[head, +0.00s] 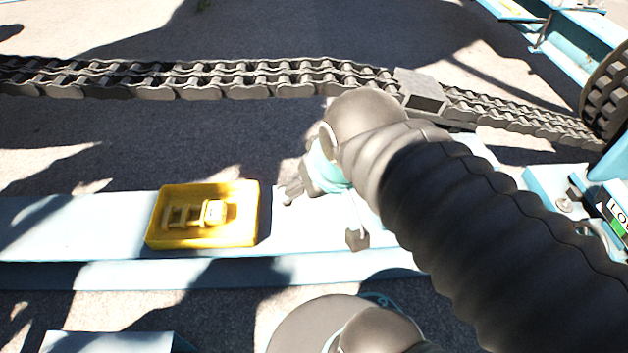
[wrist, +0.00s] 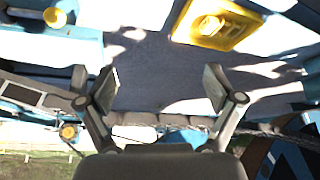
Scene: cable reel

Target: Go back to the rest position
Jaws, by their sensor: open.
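My gripper (wrist: 160,92) is open in the wrist view, its two fingers spread wide with nothing between them. In the head view my gripper (head: 291,190) shows small at the end of my arm, just right of the yellow tray and above the light blue beam. My dark ribbed arm covers much of the right side of the head view and hides part of the beam.
The yellow tray (head: 250,226) holds a yellow part (head: 200,214) and sits on the light blue beam (head: 80,225). It also shows in the wrist view (wrist: 232,12). A heavy double chain (head: 250,80) runs across behind the beam to a toothed wheel (head: 607,92) at right.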

